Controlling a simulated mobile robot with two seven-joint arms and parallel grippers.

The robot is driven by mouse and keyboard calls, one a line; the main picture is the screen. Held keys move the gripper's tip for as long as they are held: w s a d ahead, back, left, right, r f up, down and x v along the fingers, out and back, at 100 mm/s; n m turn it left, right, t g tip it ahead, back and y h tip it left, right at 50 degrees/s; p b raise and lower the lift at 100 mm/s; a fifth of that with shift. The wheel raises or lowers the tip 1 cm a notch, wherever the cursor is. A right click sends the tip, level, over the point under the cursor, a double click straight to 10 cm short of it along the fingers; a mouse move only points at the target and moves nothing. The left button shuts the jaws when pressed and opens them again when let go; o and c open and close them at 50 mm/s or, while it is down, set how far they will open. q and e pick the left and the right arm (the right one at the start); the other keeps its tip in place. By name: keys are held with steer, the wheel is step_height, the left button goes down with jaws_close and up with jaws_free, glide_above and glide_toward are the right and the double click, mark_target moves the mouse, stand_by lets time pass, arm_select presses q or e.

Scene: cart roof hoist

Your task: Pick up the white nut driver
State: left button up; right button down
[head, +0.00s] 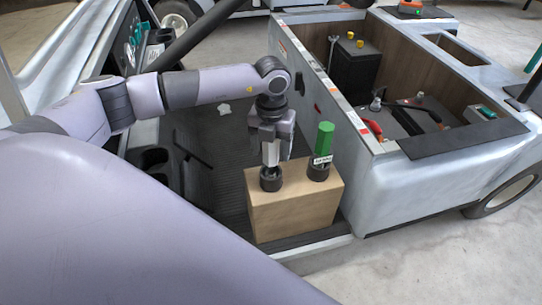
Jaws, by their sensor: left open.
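The white nut driver (271,154) stands upright in a black round holder (271,181) on top of a wooden block (294,212). My left gripper (271,150) points down right over it, with its open fingers at the sides of the white handle. I cannot tell whether the fingers touch it. The upper end of the driver is hidden by the gripper. My right gripper is not in view.
A green nut driver (324,141) stands in a second black holder (319,172) close to the right. The cart's open compartment (400,95) with a battery box and cables lies to the right. A steering column (195,35) stands behind my left arm.

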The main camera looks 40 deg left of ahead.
arm_select(q)
steer(key=shift+f, duration=0.15)
steer(key=c, duration=1.2)
jaws_close()
